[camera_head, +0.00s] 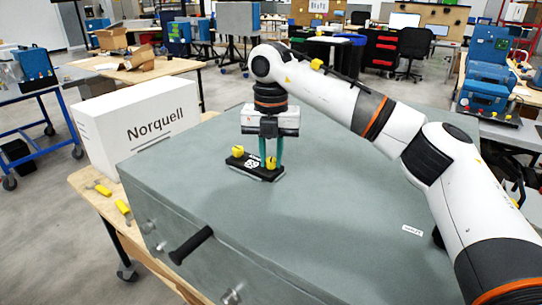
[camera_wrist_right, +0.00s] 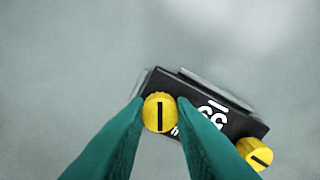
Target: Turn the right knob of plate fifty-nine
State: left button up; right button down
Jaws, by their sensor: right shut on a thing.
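The small black plate (camera_head: 256,174) lies on the grey housing top, with white digits and two yellow knobs; its number is only partly readable in the wrist view (camera_wrist_right: 242,124). My right gripper (camera_head: 271,160) reaches straight down, its green fingers on either side of the right knob (camera_head: 271,164), and is shut on it. In the wrist view this knob (camera_wrist_right: 159,112) sits between the fingertips, its dark line about upright in the picture. The left knob (camera_head: 238,151) is free; its line lies slanted in the wrist view (camera_wrist_right: 254,153). My left gripper is out of view.
The large grey housing (camera_head: 330,215) has a black handle (camera_head: 190,245) on its front and mostly clear top. A white Norquell box (camera_head: 140,125) stands to the left. Yellow-handled tools (camera_head: 123,207) lie on the wooden bench edge. My right arm spans above the housing's right side.

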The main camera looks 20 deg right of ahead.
jog(key=m+b, duration=0.1)
jog(key=m, duration=0.3)
jog(key=shift+r+m, duration=0.1)
jog(key=shift+m, duration=0.3)
jog(key=m+b, duration=0.1)
jog(key=m, duration=0.4)
jog(key=m+b, duration=0.1)
jog(key=m, duration=0.4)
jog(key=shift+m+b, duration=0.4)
jog(key=m+b, duration=0.1)
jog(key=m, duration=0.3)
jog(key=shift+r+m, duration=0.1)
jog(key=shift+m, duration=0.3)
jog(key=c, duration=1.2)
grip_release()
jog(key=shift+b, duration=0.3)
